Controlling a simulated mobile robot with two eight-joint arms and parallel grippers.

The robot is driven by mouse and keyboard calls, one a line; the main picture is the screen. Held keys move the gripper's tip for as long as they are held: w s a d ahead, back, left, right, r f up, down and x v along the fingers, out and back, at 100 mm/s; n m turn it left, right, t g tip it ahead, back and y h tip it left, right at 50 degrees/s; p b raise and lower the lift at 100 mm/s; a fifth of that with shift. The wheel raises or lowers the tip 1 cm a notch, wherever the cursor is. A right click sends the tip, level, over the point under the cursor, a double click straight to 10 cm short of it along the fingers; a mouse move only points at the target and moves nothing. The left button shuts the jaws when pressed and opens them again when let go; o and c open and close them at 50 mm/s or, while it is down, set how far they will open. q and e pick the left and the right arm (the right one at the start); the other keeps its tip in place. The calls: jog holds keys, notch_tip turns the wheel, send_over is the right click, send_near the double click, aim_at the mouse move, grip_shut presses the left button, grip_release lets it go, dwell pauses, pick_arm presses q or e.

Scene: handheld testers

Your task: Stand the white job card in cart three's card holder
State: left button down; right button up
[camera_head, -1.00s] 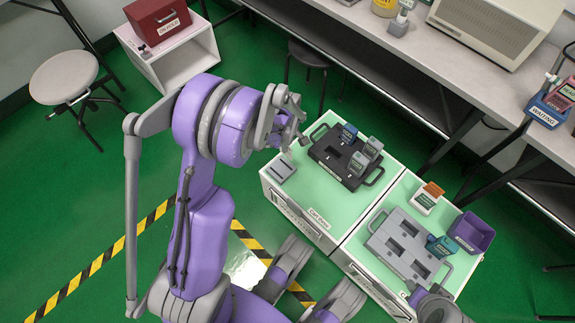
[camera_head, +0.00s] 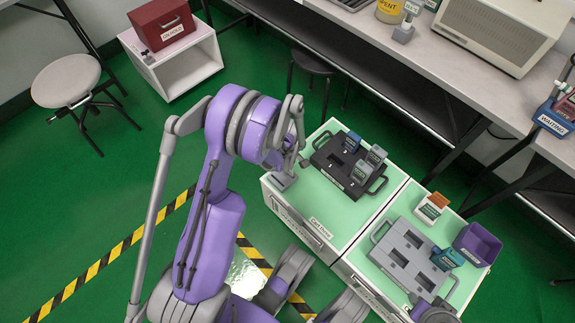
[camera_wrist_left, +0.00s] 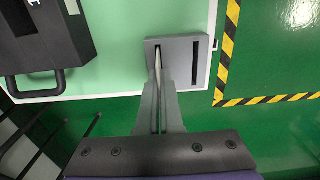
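The card holder (camera_wrist_left: 205,45) is a grey block with two dark slots on the corner of cart three (camera_head: 335,192), labelled on its front; the holder also shows in the head view (camera_head: 283,182). My left gripper (camera_wrist_left: 160,85) is over the holder with its fingers close together on the white job card (camera_wrist_left: 158,58). Only the card's thin pale edge shows, upright at the left slot. I cannot tell how deep it sits. The right slot looks empty. My right gripper (camera_head: 435,310) is partly visible at the bottom edge; its fingers cannot be made out.
A black tray (camera_head: 328,165) with several testers lies behind the holder on cart three. The neighbouring cart bears a grey tray (camera_head: 392,256), a purple bin (camera_head: 477,245) and a white-orange tester (camera_head: 432,207). A stool (camera_head: 65,80) and a red box (camera_head: 160,25) stand farther left.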

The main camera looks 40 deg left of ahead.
pick_arm(q)
jog(key=c, duration=1.1)
grip_release()
notch_tip(320, 180, up, 11)
jog(key=p, duration=0.3)
jog(key=shift+r, duration=0.1)
jog(key=s+d+r+m+t, duration=0.2)
jog(key=s+d+r+m, duration=0.55)
jog(key=d+r, duration=0.35)
jog(key=s+d+r+m, duration=0.1)
jog(key=s+m, duration=0.2)
jog(key=s+d+r+m+t, duration=0.1)
jog(key=s+d+m, duration=0.1)
jog(key=s+m, duration=0.1)
jog(key=s+d+r+m+t, duration=0.1)
jog(key=s+d+m, duration=0.1)
jog(key=s+m, duration=0.1)
jog(key=shift+r+m, duration=0.25)
jog(key=shift+r, duration=0.15)
